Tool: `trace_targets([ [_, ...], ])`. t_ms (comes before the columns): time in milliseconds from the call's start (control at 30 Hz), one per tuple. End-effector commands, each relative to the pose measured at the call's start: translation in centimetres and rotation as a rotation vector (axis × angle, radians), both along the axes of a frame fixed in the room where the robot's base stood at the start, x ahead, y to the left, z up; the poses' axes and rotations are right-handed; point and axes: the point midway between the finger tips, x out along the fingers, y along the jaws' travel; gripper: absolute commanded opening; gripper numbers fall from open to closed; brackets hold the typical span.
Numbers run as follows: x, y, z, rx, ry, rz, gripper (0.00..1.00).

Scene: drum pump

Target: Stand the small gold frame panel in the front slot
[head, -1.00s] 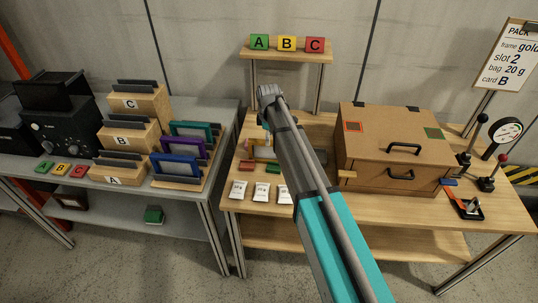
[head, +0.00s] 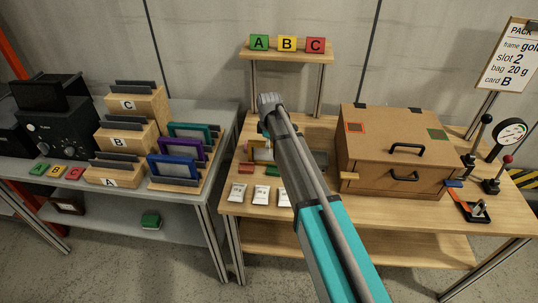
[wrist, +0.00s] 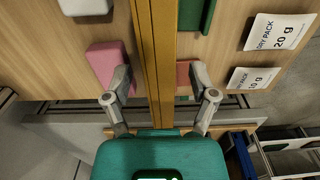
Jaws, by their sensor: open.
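The small gold frame panel (head: 260,153) stands on the right wooden table, partly hidden behind my arm in the head view. In the wrist view its gold edge (wrist: 155,50) runs straight down between my fingers. My gripper (wrist: 160,70) is open, with one finger on each side of the gold edge and a visible gap on both sides. In the head view the fingers are hidden by the arm. I cannot make out which slot is the front slot.
White packs (head: 261,194) lie at the table's front edge. A red block (head: 246,169) sits near the panel. A large brown box (head: 395,150) stands to the right. Racks with a teal frame (head: 190,132), purple and blue frames stand on the left grey table.

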Motion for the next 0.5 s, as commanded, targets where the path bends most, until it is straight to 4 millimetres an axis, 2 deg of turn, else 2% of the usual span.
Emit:
trace_targets([
  [133, 0.00, 0.00, 0.00, 0.000, 0.000, 0.000, 0.74],
  [500, 0.00, 0.00, 0.00, 0.000, 0.000, 0.000, 0.06],
])
